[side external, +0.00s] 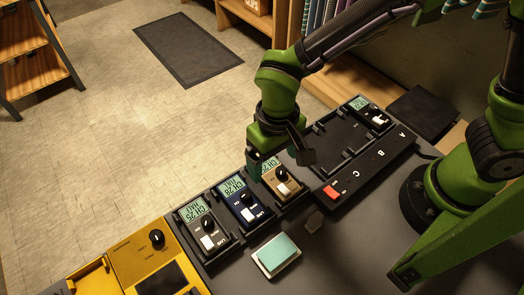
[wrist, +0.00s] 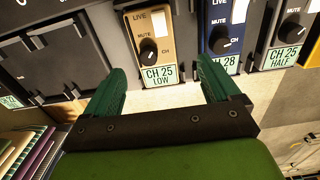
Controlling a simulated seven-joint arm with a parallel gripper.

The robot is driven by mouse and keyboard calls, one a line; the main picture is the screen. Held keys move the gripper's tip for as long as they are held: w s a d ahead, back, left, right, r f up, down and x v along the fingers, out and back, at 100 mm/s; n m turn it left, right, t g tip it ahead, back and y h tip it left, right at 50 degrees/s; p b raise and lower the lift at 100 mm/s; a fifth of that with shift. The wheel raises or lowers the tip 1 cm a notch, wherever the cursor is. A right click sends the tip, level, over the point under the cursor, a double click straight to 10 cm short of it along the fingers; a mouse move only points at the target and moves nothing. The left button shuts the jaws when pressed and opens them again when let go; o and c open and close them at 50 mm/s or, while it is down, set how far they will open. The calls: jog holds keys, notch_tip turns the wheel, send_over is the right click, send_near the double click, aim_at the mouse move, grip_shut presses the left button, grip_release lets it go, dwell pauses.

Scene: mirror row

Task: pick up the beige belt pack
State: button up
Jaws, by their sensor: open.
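The beige belt pack (side external: 284,187) sits in a dark tray at the right end of a row of packs. It has a dark knob, a white switch and a small screen, partly hidden by my gripper (side external: 268,161). Nothing is held. I cannot tell whether either finger touches the pack.
A blue pack (side external: 241,199) and a dark grey pack (side external: 201,226) sit beside it. A black rack (side external: 332,149) marked A, B, C holds one dark pack (side external: 374,118). A yellow unit (side external: 139,263) and a teal-topped block (side external: 278,253) are nearby.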

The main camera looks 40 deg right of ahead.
aim_at(277, 171)
jog(key=f, duration=0.4)
jog(key=shift+s+d+f, duration=0.2)
jog(key=shift+d+f, duration=0.1)
jog(key=c, duration=1.2)
